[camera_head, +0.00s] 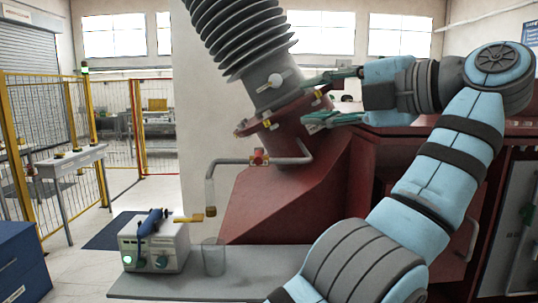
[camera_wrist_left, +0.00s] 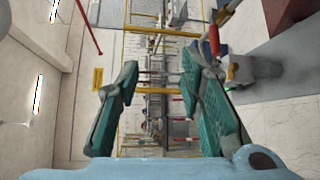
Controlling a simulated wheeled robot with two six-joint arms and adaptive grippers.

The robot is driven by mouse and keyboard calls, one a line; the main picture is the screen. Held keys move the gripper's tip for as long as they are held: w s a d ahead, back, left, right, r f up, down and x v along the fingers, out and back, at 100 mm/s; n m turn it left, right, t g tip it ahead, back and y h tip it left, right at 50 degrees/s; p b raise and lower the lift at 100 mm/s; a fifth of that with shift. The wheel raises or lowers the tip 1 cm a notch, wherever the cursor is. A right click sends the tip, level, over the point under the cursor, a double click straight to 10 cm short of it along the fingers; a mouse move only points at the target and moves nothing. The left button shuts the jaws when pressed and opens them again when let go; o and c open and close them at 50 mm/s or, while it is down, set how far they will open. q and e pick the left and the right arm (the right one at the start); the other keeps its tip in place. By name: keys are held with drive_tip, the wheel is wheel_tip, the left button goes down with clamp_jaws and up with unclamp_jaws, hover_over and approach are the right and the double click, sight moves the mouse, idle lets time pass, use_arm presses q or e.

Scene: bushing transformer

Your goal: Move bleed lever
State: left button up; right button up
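The ribbed grey bushing (camera_head: 238,35) leans over a dark red transformer housing (camera_head: 285,205). A small pale lever-like fitting (camera_head: 274,82) sits on the bushing's lower grey collar. A bent grey pipe (camera_head: 285,160) carries a small red valve (camera_head: 259,157); I cannot tell which fitting is the bleed lever. My left gripper (camera_head: 312,101) points left beside the collar, fingers spread, one above the other. It looks empty. In the left wrist view the gripper (camera_wrist_left: 160,72) is also open, with nothing between its green fingers. Its exact gap to the collar is unclear. My right gripper is out of view.
A white box with a blue tool (camera_head: 152,222) and a clear cup (camera_head: 213,257) stand on a grey shelf (camera_head: 200,285), below the pipe's hanging end (camera_head: 210,195). Yellow fencing (camera_head: 45,130) stands at the left. The floor between has free room.

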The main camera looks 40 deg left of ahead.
use_arm(q)
wheel_tip(320, 180, down, 3)
drive_tip(key=w+b, duration=0.2)
approach(259, 154)
drive_tip(key=a, duration=0.3)
drive_tip(key=w+a+f, duration=0.1)
drive_tip(key=a, duration=0.2)
drive_tip(key=a+f, duration=0.1)
drive_tip(key=a, duration=0.3)
drive_tip(key=shift+w+a+f, duration=0.1)
drive_tip(key=shift+w+f, duration=0.05)
drive_tip(key=shift+w, duration=0.05)
clamp_jaws()
